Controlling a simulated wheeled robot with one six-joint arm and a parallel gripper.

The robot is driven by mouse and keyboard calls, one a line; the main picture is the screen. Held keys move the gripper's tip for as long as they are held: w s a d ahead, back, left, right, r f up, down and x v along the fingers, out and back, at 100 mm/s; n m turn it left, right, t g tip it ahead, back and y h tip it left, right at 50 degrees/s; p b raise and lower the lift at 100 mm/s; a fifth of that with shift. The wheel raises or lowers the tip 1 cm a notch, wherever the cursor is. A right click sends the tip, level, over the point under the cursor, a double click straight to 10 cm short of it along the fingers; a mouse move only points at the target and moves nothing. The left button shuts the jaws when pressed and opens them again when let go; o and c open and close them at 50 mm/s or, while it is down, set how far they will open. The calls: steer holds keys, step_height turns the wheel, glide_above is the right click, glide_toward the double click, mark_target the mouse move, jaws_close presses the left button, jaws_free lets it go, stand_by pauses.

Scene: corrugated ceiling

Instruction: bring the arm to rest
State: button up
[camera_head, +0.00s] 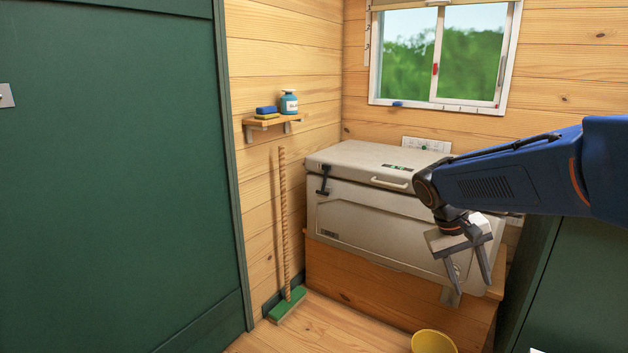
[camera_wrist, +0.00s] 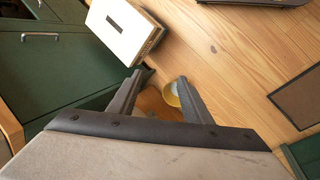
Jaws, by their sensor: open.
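My arm, blue with a dark wrist, reaches in from the right in the head view. My gripper (camera_head: 470,283) hangs in front of the cooler (camera_head: 375,215), fingers pointing down and spread apart. The wrist view also shows the gripper (camera_wrist: 160,92) open, with nothing between its fingertips. Whether it touches the cooler cannot be told.
The cooler sits on a wooden box (camera_head: 390,292). A yellow bucket (camera_head: 433,342) stands on the floor below the gripper. A broom (camera_head: 285,240) leans on the wall under a small shelf (camera_head: 272,125). Green cabinets flank both sides. In the wrist view, open floor (camera_wrist: 235,60) lies ahead.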

steer(key=s+a+f+t+y, duration=0.1)
steer(key=s+a+t+y, duration=0.1)
steer(key=s, duration=0.7)
steer(key=s+a+f+t+y, duration=0.1)
steer(key=s+a+t+y, duration=0.2)
steer(key=s, duration=0.7)
steer(key=shift+s+a+f+n, duration=0.3)
steer(key=shift+a+n, duration=0.1)
steer(key=shift+a, duration=0.55)
